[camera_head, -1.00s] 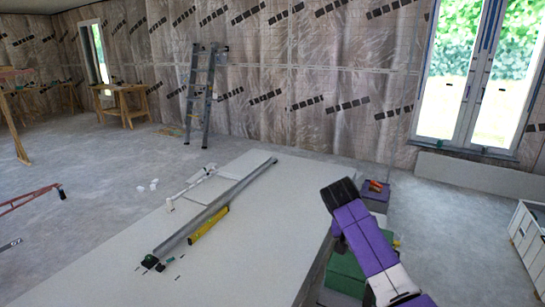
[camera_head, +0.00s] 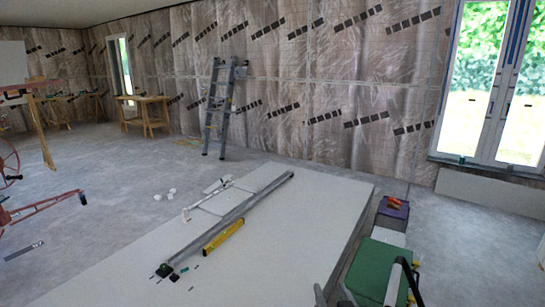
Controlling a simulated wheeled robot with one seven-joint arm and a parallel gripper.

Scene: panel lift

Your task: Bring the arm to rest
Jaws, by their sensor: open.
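My arm and gripper cannot be made out in the head view. A large pale panel (camera_head: 300,215) lies flat across the middle of the floor. A long grey metal bar (camera_head: 235,218), a yellow spirit level (camera_head: 223,236) and a thin white tool (camera_head: 205,198) lie on it. Dark shapes (camera_head: 322,296) show at the bottom edge beside the panel, and I cannot tell what they are.
A green box (camera_head: 376,268) and a purple box (camera_head: 393,208) stand right of the panel. A black and white curved piece (camera_head: 398,285) rises by the green box. A ladder (camera_head: 218,110) leans on the back wall.

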